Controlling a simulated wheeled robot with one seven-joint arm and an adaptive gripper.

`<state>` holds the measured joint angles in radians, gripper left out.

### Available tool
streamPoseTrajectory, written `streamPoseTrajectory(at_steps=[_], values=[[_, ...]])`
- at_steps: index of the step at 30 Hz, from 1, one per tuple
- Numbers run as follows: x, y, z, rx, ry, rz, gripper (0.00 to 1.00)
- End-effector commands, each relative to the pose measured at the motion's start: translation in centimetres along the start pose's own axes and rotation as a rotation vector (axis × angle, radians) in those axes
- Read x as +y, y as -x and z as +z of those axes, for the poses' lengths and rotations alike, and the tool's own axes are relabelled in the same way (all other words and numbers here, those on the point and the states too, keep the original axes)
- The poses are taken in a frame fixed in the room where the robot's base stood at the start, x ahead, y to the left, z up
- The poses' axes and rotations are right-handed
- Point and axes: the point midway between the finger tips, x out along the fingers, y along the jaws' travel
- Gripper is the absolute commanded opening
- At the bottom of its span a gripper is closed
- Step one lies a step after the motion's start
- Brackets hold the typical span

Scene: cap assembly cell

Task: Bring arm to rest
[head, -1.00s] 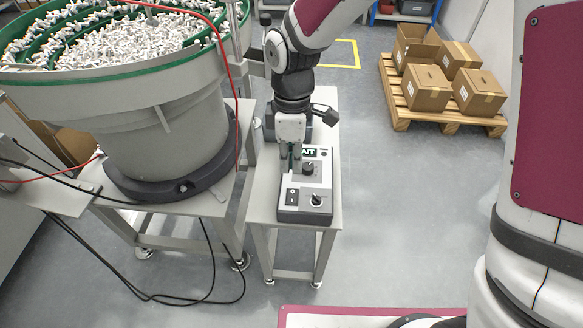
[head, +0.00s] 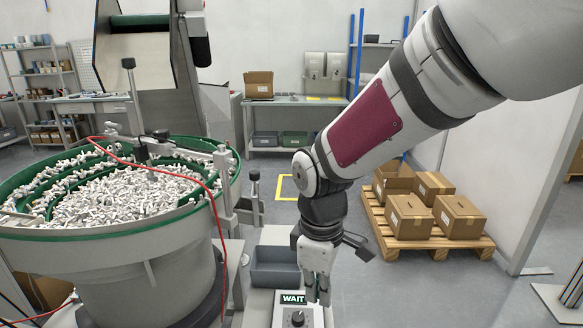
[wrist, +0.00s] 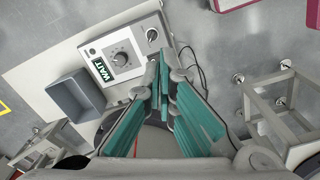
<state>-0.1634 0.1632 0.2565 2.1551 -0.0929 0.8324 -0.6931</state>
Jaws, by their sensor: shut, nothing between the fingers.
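My gripper (head: 317,291) points down above the control box (head: 284,314), which shows a green display reading WAIT. In the wrist view my gripper (wrist: 161,88) has its green-padded fingers together with nothing between them. The control box (wrist: 133,58) lies beyond the fingertips there, with a large dial and a smaller knob. I cannot tell from these views how high the fingertips are above the box. My arm comes in from the upper right of the head view.
A grey bin (head: 275,267) stands behind the control box. The feeder bowl (head: 120,195), full of white parts, is at the left. A pallet (head: 420,241) with several cartons is at the right. Open floor (head: 400,290) lies in front of the pallet.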

Motion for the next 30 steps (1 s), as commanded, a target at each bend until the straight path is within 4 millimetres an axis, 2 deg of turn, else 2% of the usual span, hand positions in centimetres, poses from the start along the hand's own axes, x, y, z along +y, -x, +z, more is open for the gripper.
streamPoseTrajectory(at_steps=[1, 6, 11, 15, 21, 25, 30], values=[[-0.2, 2.2, 1.7, 0.010, -0.070, 0.029, 0.00], [-1.5, 7.4, 6.9, 0.046, -0.323, 0.097, 0.00], [-3.6, 11.4, 11.5, 0.101, -0.559, 0.148, 0.00], [-6.0, 14.1, 15.2, 0.163, -0.763, 0.178, 0.00], [-9.6, 16.4, 19.3, 0.260, -1.015, 0.196, 0.00], [-11.1, 16.9, 20.6, 0.305, -1.115, 0.195, 0.00], [-11.8, 17.0, 21.2, 0.325, -1.165, 0.192, 0.00]])
